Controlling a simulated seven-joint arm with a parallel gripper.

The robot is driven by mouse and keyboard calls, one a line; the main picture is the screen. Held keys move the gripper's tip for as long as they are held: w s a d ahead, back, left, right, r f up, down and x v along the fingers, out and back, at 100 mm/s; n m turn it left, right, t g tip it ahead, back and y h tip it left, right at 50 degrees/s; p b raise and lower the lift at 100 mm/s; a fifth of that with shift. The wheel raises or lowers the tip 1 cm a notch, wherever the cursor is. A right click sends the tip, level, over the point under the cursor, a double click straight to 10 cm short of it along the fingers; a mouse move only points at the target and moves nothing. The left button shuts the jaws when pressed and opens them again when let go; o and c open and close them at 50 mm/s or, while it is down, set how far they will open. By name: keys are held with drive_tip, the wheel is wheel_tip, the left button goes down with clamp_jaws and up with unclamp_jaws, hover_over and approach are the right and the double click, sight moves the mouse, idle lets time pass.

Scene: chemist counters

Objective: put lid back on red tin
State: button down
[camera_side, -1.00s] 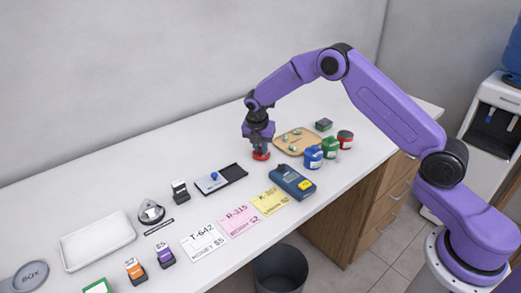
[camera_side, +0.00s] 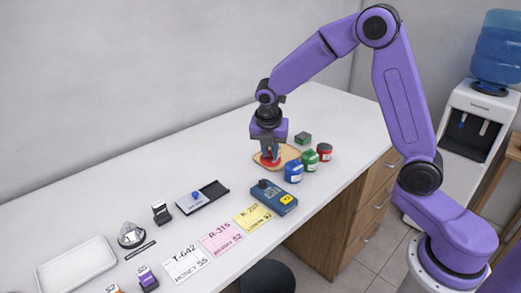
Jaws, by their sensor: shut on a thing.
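My gripper (camera_side: 270,154) points down and is shut on a red lid (camera_side: 268,162). The lid is over the left part of the wooden tray; the view does not show clearly whether it touches it. The red tin (camera_side: 324,153) stands upright on the counter, right of the tray and apart from my gripper. Its top is too small to make out well. A green tin (camera_side: 309,161) and a blue tin (camera_side: 293,173) stand beside it in a row toward the front.
The wooden tray (camera_side: 289,151) lies under my gripper. A dark green box (camera_side: 302,138) is behind the tins. A blue device (camera_side: 274,198) and price cards, one yellow (camera_side: 252,218), lie in front. The back of the white counter is clear.

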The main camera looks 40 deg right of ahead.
drive_tip(key=shift+s+r, duration=0.15)
drive_tip(key=shift+s, duration=0.15)
drive_tip(key=shift+d, duration=0.35)
drive_tip(key=d+m+g, duration=0.1)
drive_tip(key=d+m, duration=0.3)
drive_tip(key=d, duration=2.2)
drive_tip(key=shift+s+f, duration=0.2)
drive_tip(key=shift+f, duration=3.35)
drive_tip(key=shift+f, duration=0.15)
drive_tip(key=c, duration=0.5)
unclamp_jaws()
drive_tip(key=shift+h, duration=0.3)
